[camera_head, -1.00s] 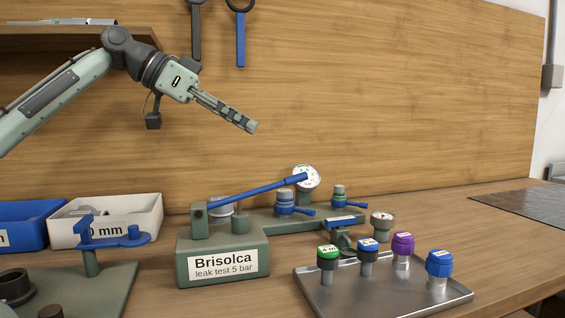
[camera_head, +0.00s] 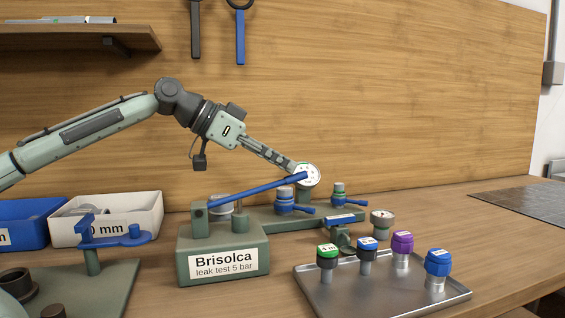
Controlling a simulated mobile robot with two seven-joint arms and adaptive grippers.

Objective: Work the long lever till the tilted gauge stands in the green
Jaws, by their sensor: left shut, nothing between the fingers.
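The long blue lever (camera_head: 255,190) runs from a pivot post on the green Brisolca test pump (camera_head: 222,262), slanting up to the right. The tilted gauge (camera_head: 308,175) has a white face and stands behind the lever's free end; its needle is too small to read. My left gripper (camera_head: 297,167) is shut and empty, with its fingertips at the lever's free end and in front of the gauge's left edge. I cannot tell whether the fingers touch the lever. My right gripper is not in view.
A second gauge (camera_head: 382,222) stands to the right of the pump. Blue-handled valves (camera_head: 286,203) sit on the pump's arm. A metal tray (camera_head: 340,296) with several capped fittings is in front. White (camera_head: 140,225) and blue (camera_head: 20,238) bins stand left.

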